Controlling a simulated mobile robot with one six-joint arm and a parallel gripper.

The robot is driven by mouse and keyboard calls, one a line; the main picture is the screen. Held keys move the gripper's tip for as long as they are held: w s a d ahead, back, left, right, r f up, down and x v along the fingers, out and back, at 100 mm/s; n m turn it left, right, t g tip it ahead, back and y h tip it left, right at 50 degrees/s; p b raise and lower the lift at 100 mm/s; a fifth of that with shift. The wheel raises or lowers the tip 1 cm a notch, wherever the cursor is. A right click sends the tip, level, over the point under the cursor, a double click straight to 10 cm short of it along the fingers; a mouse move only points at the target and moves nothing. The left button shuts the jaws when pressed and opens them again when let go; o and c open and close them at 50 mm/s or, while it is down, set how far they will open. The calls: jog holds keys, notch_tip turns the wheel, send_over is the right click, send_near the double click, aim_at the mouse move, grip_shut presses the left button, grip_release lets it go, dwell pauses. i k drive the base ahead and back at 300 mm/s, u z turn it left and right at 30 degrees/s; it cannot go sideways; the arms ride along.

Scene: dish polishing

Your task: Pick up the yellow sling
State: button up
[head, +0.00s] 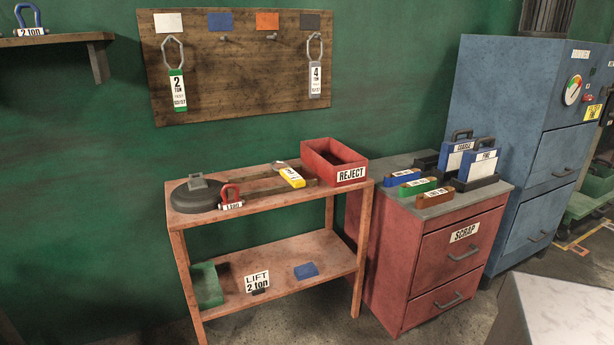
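The yellow sling (292,178) lies on the top of the orange bench (258,205), left of the red reject box. Its yellow tag has a white label, and a small metal ring shows at its upper left end. It lies on or beside a dark bar or frame; I cannot tell which. My gripper is not in view.
The red reject box (335,162) stands close right of the sling. A dark round weight (196,196) and a red shackle (230,196) lie to its left. Green (177,90) and grey (315,80) slings hang on the board. The red scrap cabinet (425,265) stands right.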

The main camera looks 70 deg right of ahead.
aim_at(293, 178)
jog(key=z, duration=0.55)
jog(key=i, duration=0.7)
jog(key=z, duration=0.3)
